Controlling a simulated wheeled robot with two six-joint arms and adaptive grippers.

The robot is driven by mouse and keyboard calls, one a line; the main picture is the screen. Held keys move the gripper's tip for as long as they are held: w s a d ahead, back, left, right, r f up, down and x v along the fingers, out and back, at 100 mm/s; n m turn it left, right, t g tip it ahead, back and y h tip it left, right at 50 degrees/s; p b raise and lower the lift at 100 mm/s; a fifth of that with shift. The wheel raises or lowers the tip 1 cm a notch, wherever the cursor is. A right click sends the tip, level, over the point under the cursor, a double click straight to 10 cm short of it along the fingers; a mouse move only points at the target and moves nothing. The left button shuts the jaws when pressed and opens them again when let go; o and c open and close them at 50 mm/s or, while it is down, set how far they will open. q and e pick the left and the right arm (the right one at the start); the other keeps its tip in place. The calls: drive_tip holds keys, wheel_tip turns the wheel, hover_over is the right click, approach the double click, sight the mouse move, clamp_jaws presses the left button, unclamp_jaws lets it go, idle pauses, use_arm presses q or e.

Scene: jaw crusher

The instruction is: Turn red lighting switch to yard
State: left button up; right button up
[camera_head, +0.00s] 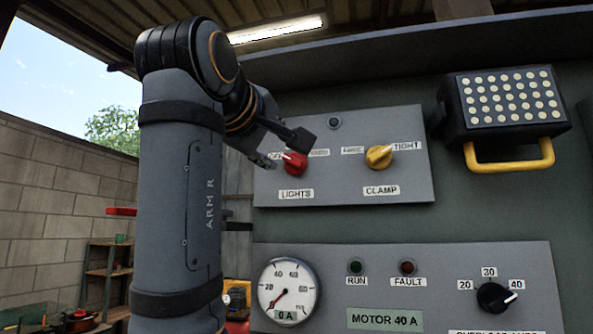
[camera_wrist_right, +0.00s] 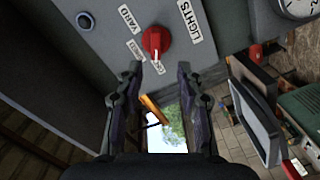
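The red lights switch (camera_head: 295,164) is a round knob on a grey panel (camera_head: 225,195), above its LIGHTS label (camera_head: 296,194). In the right wrist view the red knob (camera_wrist_right: 155,40) lies just beyond the fingertips. My left gripper is not in view.
A yellow CLAMP knob (camera_head: 379,157) sits right of the red switch on the same panel. A lamp with a yellow handle (camera_head: 510,155) sticks out at upper right. Below are a gauge (camera_head: 289,292) and a black overload knob (camera_head: 495,297).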

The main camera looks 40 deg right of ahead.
sight(290, 159)
drive_tip(key=p+x, duration=0.1)
drive_tip(key=x, duration=0.1)
drive_tip(key=p+x, duration=0.1)
drive_tip(key=x, duration=0.1)
drive_tip(key=p+x, duration=0.1)
drive_tip(key=x, duration=0.1)
drive_tip(key=shift+d+r, duration=0.15)
drive_tip(key=shift+r, duration=0.2)
drive_tip(key=shift+x, duration=1.05)
drive_tip(key=shift+p, duration=0.3)
drive_tip(key=shift+w, duration=0.1)
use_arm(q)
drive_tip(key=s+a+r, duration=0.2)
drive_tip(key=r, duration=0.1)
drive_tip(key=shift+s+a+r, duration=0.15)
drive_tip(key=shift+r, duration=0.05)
use_arm(e)
clamp_jaws()
